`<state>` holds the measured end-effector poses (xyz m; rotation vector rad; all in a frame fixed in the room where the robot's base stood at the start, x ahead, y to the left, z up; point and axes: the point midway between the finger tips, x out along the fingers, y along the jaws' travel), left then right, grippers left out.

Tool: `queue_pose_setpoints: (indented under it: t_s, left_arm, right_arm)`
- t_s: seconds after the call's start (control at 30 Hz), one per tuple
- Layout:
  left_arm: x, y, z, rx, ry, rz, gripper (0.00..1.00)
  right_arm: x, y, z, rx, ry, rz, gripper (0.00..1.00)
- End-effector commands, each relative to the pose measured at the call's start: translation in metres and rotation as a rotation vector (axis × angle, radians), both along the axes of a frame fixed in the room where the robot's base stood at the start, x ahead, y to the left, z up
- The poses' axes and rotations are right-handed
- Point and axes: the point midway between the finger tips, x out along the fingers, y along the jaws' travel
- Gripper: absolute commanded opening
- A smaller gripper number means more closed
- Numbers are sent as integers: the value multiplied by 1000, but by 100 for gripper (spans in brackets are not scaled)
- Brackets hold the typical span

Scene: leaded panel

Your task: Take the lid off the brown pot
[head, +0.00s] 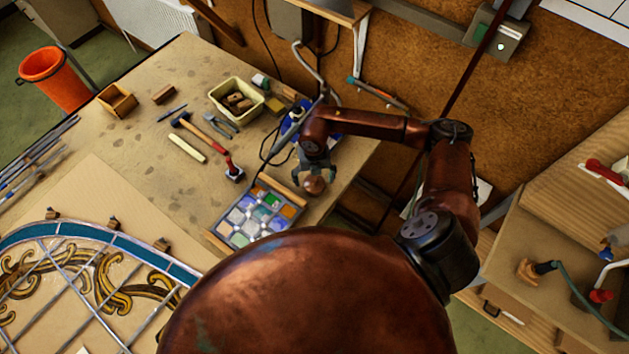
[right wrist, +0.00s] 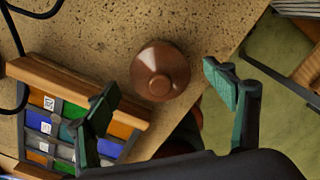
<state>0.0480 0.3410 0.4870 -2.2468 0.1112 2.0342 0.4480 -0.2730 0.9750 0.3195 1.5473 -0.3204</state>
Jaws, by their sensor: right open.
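The brown pot (right wrist: 150,58) stands on the table near its right edge. From above it is a round, shiny brown shape with a small round knob, which looks like the lid (right wrist: 160,85) on top. In the head view the pot (head: 313,186) shows just below my right gripper (head: 312,173), which partly covers it. My right gripper (right wrist: 162,88) is open and empty, pointing down, with its two fingers on either side of the pot in the right wrist view and apart from it. My left gripper is not in view.
A case of coloured glass pieces (head: 256,216) lies close beside the pot. A leaded panel (head: 90,280) is at lower left. The table's edge is close on the pot's right.

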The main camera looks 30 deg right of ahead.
Motion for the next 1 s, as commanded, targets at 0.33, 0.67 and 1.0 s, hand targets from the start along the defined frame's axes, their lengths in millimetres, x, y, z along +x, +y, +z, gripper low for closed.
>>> queue_pose_setpoints:
  t_s: [0.33, 0.67, 1.0]
  left_arm:
    - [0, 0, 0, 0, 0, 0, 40]
    - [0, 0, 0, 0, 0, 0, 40]
    - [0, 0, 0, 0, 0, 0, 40]
  right_arm:
    - [0, 0, 0, 0, 0, 0, 56]
    - [0, 0, 0, 0, 0, 0, 34]
    - [-1, 0, -1, 0, 2, 0, 10]
